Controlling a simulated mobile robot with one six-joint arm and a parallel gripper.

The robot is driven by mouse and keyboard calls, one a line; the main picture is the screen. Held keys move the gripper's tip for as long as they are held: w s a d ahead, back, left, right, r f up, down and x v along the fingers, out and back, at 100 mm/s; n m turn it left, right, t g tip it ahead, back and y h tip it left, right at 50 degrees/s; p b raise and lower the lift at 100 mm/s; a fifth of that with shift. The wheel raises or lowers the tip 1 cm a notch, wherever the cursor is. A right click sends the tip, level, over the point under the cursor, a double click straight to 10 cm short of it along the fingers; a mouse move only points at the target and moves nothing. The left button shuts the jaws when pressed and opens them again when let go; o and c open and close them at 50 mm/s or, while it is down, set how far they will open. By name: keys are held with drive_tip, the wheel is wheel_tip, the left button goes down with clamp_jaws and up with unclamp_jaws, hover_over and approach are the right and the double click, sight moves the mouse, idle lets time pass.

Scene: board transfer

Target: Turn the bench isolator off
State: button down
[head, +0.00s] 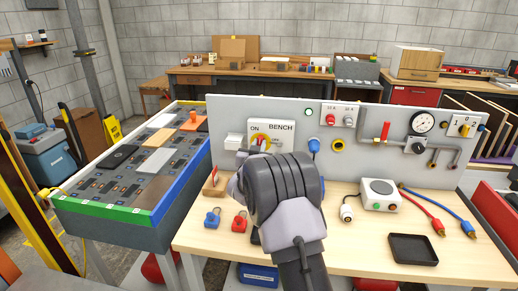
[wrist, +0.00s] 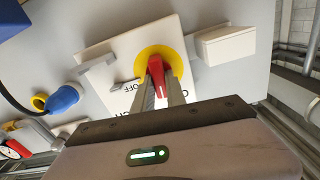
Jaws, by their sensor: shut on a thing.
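The bench isolator is a white plate (wrist: 185,35) on the grey board, with a yellow disc (wrist: 176,57) and a red handle (wrist: 156,68). In the wrist view the two fingers of my gripper (wrist: 158,88) are on either side of the red handle and shut on it. "OFF" is printed on the plate beside the disc. In the head view the isolator plate (head: 283,128) reads "ON" and "BENCH". My arm covers its lower part there, and the fingertips are mostly hidden. The handle's exact angle is hard to tell.
The upright board (head: 365,119) also carries a gauge (head: 422,122), pipes and a blue plug (head: 314,146). On the bench (head: 340,262) lie blue and red padlocks, a white box (head: 379,194), cables and a black tray (head: 412,249). A panel table stands left.

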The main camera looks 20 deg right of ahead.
drive_tip(key=shift+s+d+f+m+b, duration=0.1)
drive_tip(key=shift+m+b, duration=0.25)
drive_tip(key=shift+m, duration=2.45)
drive_tip(key=shift+d+f+m+b, duration=0.1)
drive_tip(key=shift+m+b, duration=0.3)
drive_tip(key=shift+m, duration=2.4)
drive_tip(key=shift+s+d+f+m+b, duration=0.1)
drive_tip(key=shift+m+b, duration=0.25)
drive_tip(key=shift+m, duration=2.45)
drive_tip(key=c, duration=1.4)
unclamp_jaws()
drive_tip(key=shift+o, duration=0.2)
